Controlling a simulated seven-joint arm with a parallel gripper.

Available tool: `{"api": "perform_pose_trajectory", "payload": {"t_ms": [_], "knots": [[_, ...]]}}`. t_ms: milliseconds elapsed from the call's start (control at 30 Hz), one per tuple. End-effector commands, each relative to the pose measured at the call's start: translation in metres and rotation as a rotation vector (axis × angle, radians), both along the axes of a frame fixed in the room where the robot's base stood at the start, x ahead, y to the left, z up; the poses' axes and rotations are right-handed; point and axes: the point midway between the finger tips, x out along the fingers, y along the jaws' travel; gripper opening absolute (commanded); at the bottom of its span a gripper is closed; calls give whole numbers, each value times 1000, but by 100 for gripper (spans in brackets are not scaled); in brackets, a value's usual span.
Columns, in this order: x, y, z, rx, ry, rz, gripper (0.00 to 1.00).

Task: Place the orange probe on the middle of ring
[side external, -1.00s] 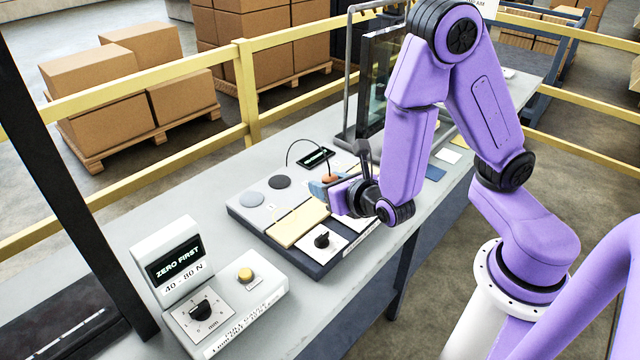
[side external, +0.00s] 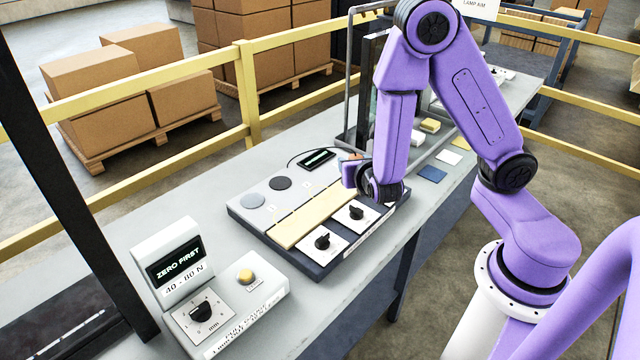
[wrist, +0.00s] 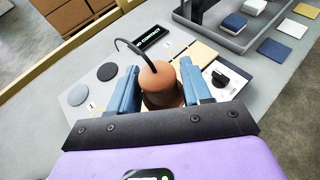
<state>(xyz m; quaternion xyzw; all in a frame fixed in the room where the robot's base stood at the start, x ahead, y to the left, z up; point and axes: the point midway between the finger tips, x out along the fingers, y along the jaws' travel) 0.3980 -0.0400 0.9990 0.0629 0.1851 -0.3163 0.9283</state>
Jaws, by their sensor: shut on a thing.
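The orange probe (wrist: 160,85) is a rounded orange-brown body with a black cable curving from its top. In the wrist view it is between the two blue fingers of my gripper (wrist: 162,88), which is shut on it. In the side view a little orange of the probe (side external: 351,157) shows at my gripper (side external: 357,170), over the far right part of the test panel (side external: 318,270). The probe's lower end is hidden, so I cannot tell whether it touches the panel.
The panel carries a pale strip (side external: 300,222), a grey disc (side external: 252,200), a dark disc (side external: 280,183), two dials and a small display (side external: 317,159). A tray (wrist: 232,42) with blocks stands beyond. A readout box (side external: 172,258) stands at the front left.

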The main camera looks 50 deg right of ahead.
Motion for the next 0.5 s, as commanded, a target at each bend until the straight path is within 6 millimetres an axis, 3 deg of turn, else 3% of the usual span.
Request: {"api": "perform_pose_trajectory", "payload": {"t_ms": [500], "knots": [[40, -4, -18, -2, 0, -1, 9]]}}
